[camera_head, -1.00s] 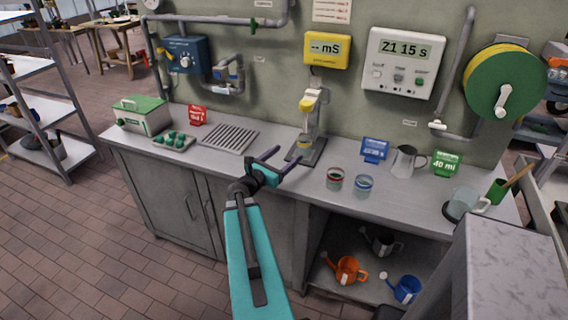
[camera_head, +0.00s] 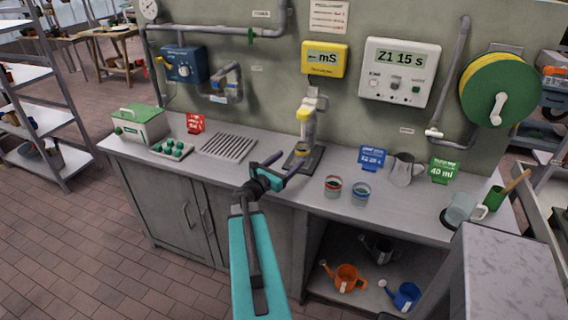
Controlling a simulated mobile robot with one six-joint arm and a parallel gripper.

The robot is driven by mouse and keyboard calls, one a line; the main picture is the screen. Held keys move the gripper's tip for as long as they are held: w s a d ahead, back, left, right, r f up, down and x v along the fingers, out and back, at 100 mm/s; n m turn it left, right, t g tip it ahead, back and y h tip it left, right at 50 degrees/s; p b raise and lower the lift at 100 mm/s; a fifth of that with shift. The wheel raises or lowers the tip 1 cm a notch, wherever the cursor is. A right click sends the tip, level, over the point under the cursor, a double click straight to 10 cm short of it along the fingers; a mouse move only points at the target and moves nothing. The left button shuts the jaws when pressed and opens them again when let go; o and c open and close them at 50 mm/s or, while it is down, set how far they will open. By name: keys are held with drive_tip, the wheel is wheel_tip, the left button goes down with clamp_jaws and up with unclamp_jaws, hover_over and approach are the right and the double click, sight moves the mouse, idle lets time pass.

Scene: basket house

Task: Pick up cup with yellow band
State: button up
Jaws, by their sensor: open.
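The cup with the yellow band (camera_head: 302,148) is small and clear. It stands on the dark base of the probe stand, below the yellow probe head, at the back middle of the workbench. My gripper (camera_head: 295,153) is open and empty. Its two dark fingers point toward the stand, and in the picture their tips lie on either side of the cup's lower part. I cannot tell how far the tips are from the cup in depth. The cup's lower part is partly hard to make out.
The probe stand (camera_head: 309,118) rises over the cup. Red-banded (camera_head: 332,187) and blue-banded (camera_head: 360,195) cups stand to the right, before a grey pitcher (camera_head: 404,170). A drain grate (camera_head: 228,146) lies left. A stone-topped block (camera_head: 510,275) juts in at the lower right.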

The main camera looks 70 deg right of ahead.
sight(306, 146)
drive_tip(key=shift+p+x, duration=1.65)
drive_tip(key=shift+x, duration=3.65)
drive_tip(key=shift+c, duration=0.5)
drive_tip(key=c, duration=1.1)
